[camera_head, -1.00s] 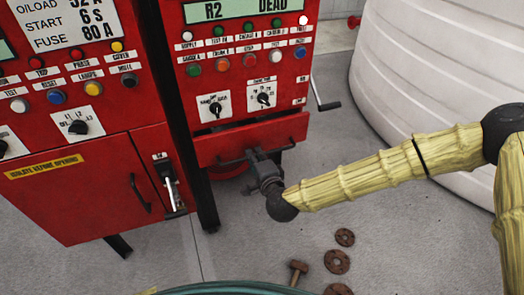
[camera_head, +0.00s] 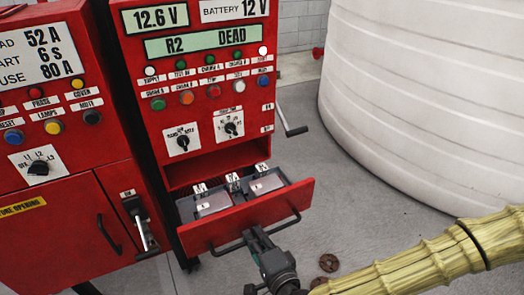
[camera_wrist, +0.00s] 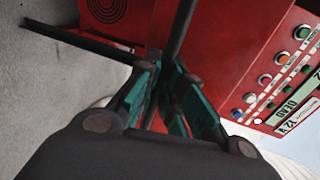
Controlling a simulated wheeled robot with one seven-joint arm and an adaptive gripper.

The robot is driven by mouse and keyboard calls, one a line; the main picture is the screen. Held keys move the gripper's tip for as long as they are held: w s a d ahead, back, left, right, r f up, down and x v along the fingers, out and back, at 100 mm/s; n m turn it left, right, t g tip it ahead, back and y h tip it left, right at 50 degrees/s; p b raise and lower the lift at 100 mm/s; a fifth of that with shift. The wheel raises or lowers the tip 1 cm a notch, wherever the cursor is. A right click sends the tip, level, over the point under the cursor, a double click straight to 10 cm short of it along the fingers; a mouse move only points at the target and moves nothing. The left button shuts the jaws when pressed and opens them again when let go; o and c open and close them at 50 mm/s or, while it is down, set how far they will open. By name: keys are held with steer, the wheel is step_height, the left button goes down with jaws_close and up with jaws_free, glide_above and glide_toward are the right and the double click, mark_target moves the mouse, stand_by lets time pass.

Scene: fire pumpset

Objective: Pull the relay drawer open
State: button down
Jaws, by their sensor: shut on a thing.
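The red relay drawer (camera_head: 213,231) stands pulled out from the right-hand cabinet in the head view. Its grey inside shows, with a few pale labelled blocks (camera_head: 268,183) in it. A dark bar handle (camera_head: 281,224) runs across the drawer's front. My gripper (camera_head: 255,238) is shut on the middle of this handle. In the wrist view, the green-padded fingers of my gripper (camera_wrist: 168,75) close around the dark bar (camera_wrist: 181,30). The far ends of the fingertips are partly hidden by the bar.
The red cabinet (camera_head: 210,168) carries buttons, dials and a display reading R2 DEAD. A side crank (camera_head: 292,125) sticks out at its right. A lever (camera_head: 139,222) is on the left cabinet. A large white tank (camera_head: 430,100) stands at right. Rusty discs (camera_head: 328,262) lie on the floor.

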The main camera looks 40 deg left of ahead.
steer(key=shift+s+d, duration=0.2)
steer(key=shift+d, duration=0.05)
steer(key=c, duration=1.5)
jaws_free()
steer(key=shift+w, duration=0.1)
steer(key=v, duration=0.7)
steer(key=shift+d, duration=0.25)
